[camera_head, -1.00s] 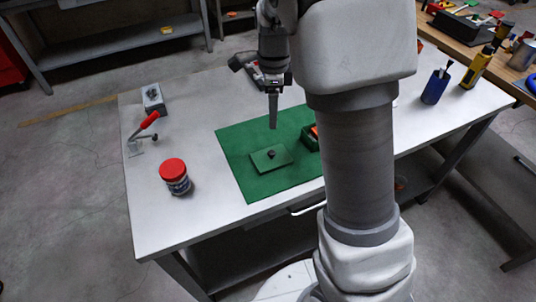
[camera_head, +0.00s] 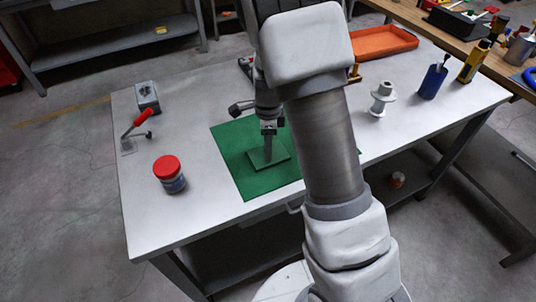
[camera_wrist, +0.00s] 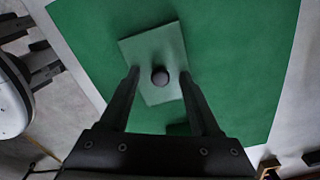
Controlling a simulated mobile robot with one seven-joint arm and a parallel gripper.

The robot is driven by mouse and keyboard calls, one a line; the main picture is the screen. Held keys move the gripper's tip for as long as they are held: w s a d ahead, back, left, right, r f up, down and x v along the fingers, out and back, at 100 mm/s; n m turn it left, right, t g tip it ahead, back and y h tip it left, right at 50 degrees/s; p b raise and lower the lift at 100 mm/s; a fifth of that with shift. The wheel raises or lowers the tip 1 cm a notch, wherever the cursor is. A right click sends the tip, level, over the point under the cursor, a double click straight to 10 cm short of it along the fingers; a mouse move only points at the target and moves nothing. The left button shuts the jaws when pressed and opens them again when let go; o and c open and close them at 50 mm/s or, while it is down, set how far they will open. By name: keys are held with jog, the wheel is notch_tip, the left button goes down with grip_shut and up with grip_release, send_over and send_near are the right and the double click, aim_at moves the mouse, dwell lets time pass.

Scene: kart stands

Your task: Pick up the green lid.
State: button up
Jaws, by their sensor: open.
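The green lid (camera_head: 281,156) is a flat rectangular plate lying on the green mat (camera_head: 235,165) on the workbench. In the wrist view the lid (camera_wrist: 151,51) has a round dark knob (camera_wrist: 160,76) at its middle. My gripper (camera_head: 267,157) is above the lid in the head view and hides the knob there. In the wrist view my gripper (camera_wrist: 160,75) is open, with one finger on each side of the knob, apart from it. How high the fingertips are over the lid I cannot tell.
A red-capped jar (camera_head: 169,174), a red-handled clamp (camera_head: 137,127) and a grey block (camera_head: 147,97) stand on the left. A white spool-shaped part (camera_head: 381,98), a blue cup (camera_head: 433,81) and an orange tray (camera_head: 383,42) are on the right. My arm hides the mat's right part.

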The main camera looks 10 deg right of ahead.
grip_shut()
dwell(0.3)
dwell(0.3)
